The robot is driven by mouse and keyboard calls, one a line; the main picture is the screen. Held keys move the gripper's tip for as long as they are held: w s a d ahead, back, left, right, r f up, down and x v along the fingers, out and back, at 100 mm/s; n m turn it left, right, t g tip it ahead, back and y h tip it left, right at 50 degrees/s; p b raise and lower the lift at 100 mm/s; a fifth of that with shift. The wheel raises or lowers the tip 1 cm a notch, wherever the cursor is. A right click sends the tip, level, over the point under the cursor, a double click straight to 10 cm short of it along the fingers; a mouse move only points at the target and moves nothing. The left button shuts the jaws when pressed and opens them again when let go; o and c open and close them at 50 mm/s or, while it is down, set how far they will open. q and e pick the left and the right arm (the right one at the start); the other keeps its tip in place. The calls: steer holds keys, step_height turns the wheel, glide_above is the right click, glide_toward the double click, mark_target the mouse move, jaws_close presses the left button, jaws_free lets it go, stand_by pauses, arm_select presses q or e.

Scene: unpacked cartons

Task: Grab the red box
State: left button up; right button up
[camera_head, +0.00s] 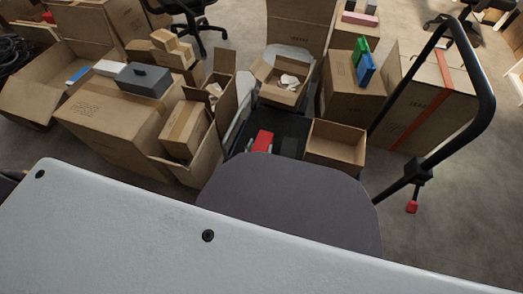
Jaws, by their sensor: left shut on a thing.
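The red box (263,140) is small and bright. It shows in the middle of the head view, over a dark tray-like area (277,123) between the cartons. Small pale and dark parts show against its lower edge. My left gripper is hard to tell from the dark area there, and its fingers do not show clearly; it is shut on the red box. A grey rounded panel (290,205) in front hides what lies below. My right gripper is not in view.
An open carton (335,147) stands just right of the red box, and another (283,80) is behind it. A tall open carton (187,130) stands to the left. A black bent bar (487,92) rises at the right. Bare floor shows at the lower right.

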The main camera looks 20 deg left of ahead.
arm_select(q)
steer(key=shift+r, duration=0.1)
steer(key=shift+c, duration=0.8)
steer(key=shift+r, duration=0.1)
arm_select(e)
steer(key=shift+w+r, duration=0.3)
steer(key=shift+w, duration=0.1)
arm_select(q)
steer(key=shift+r+p, duration=2.9)
steer(key=shift+r, duration=1.25)
steer(key=shift+r+p, duration=0.3)
steer(key=shift+r, duration=0.4)
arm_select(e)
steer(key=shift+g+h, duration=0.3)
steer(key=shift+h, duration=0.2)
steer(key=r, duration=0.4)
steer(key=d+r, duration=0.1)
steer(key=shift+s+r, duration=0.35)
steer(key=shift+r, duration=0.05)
